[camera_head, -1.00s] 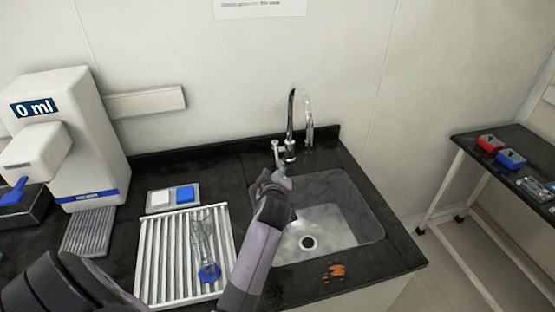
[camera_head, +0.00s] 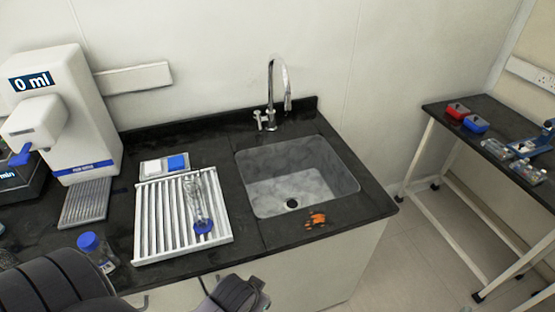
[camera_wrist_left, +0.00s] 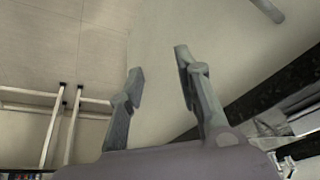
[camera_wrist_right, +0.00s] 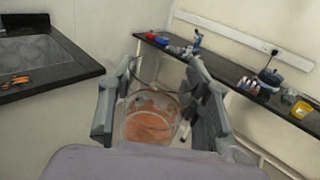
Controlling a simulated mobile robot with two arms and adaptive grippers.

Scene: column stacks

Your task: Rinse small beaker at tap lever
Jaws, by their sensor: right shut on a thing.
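The small beaker (camera_wrist_right: 150,118) is clear glass with orange-brown colour low inside; I cannot tell whether it is liquid or residue. My right gripper (camera_wrist_right: 160,95) is shut on it, one finger on each side, away from the sink in the right wrist view. The chrome tap (camera_head: 270,85) stands behind the sink (camera_head: 297,178), and its small lever (camera_head: 264,120) is at the tap's base on the left. My left gripper (camera_wrist_left: 160,65) is open and empty in the left wrist view, with pale surfaces beyond it. Neither gripper's fingers show in the head view.
An orange patch (camera_head: 316,219) lies on the dark counter in front of the sink. A rack (camera_head: 180,222) with a blue-based glass vessel (camera_head: 199,200) is left of the sink. A blue-capped bottle (camera_head: 97,250) stands near the counter's front. A side table (camera_head: 497,123) holds several items.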

